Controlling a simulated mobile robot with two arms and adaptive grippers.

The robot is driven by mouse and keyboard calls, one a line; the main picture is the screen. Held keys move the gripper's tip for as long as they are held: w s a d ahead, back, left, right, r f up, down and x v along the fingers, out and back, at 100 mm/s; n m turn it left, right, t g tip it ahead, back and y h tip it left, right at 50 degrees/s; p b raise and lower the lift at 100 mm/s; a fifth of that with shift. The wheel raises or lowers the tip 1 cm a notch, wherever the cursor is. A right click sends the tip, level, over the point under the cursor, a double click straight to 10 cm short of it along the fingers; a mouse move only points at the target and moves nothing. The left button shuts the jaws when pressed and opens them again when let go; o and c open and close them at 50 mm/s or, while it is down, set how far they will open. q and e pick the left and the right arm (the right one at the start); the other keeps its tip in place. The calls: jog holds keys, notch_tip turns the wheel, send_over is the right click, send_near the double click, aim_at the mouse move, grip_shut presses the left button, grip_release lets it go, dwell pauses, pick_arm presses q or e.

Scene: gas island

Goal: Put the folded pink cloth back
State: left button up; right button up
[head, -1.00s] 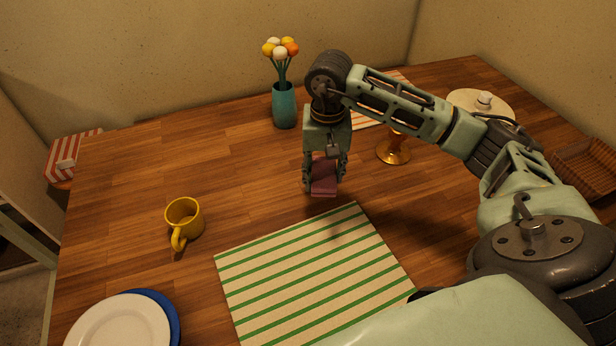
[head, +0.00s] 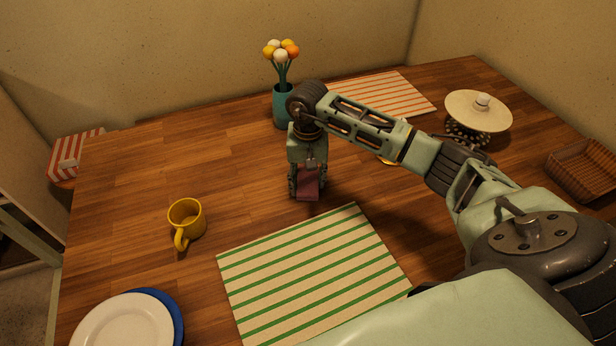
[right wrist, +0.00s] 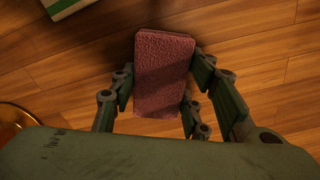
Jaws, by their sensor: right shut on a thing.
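The folded pink cloth (head: 308,184) is a small dusky-pink block, held upright between the fingers of my right gripper (head: 307,188). In the right wrist view the cloth (right wrist: 163,75) fills the space between the fingers of the gripper (right wrist: 168,90). The gripper is shut on it, pointing down over bare wood behind the green-striped placemat (head: 310,275). I cannot tell whether the cloth's lower end touches the table. My left gripper is not in view.
A teal flower vase (head: 283,106) stands just behind my right gripper. A yellow mug (head: 187,219) is to the left, plates (head: 125,325) at front left. Bare wood lies left of the vase.

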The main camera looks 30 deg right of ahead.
aim_at(308, 179)
jog(key=shift+f, duration=0.1)
jog(key=shift+f+b, duration=0.15)
jog(key=shift+b, duration=0.15)
jog(key=o, duration=1.1)
jog(key=shift+r+p, duration=0.25)
jog(key=shift+p, duration=0.05)
notch_tip(308, 179, up, 12)
jog(key=b, duration=0.1)
jog(key=shift+b, duration=0.4)
